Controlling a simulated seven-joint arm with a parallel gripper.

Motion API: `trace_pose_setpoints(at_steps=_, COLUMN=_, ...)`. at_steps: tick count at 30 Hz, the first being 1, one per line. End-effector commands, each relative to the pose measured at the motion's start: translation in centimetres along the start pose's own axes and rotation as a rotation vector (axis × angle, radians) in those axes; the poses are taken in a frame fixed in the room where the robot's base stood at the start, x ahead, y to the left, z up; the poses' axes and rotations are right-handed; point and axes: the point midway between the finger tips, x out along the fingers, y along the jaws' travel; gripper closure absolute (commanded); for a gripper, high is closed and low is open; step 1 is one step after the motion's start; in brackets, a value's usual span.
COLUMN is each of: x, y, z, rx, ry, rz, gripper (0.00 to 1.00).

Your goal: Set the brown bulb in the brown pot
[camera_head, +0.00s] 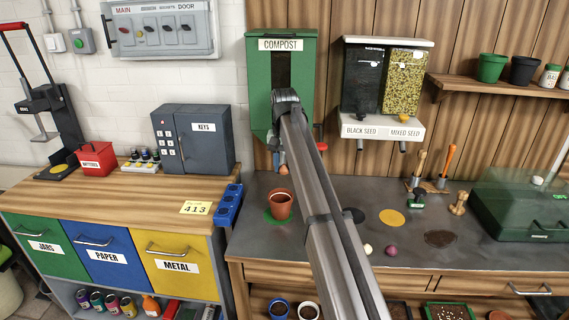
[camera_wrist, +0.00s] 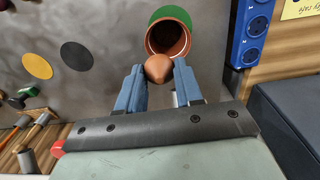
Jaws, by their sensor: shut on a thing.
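The brown bulb (camera_wrist: 158,68) is between my gripper's (camera_wrist: 160,72) two blue fingertips, which are shut on it. In the head view the bulb (camera_head: 284,171) hangs above the brown pot (camera_head: 281,207), at the end of my gripper (camera_head: 282,162). The brown pot is terracotta-coloured and upright on a green disc (camera_head: 268,216) on the grey bench. In the wrist view the open mouth of the pot (camera_wrist: 168,36) shows just beyond the bulb, and the bulb covers part of its near side.
A cream bulb (camera_head: 368,249) and a purple bulb (camera_head: 391,250) lie on the bench to the right. The green compost dispenser (camera_head: 261,85) is behind my gripper. Blue sockets (camera_head: 229,206) stand left of the pot. A yellow disc (camera_head: 391,217) lies on clear bench.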

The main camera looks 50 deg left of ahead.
Motion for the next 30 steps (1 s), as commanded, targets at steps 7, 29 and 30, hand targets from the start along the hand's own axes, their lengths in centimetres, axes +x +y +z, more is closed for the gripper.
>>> trace_pose_setpoints(at_steps=7, x=2.4, y=0.0, z=0.1, rx=-0.001, ry=-0.001, rz=0.000, gripper=0.93)
trace_pose_setpoints(at_steps=29, x=5.1, y=0.0, z=0.0, rx=-0.001, ry=0.000, rz=0.000, gripper=0.54)
trace_pose_setpoints(at_steps=30, x=5.1, y=0.0, z=0.0, rx=-0.001, ry=0.000, rz=0.000, gripper=0.50)
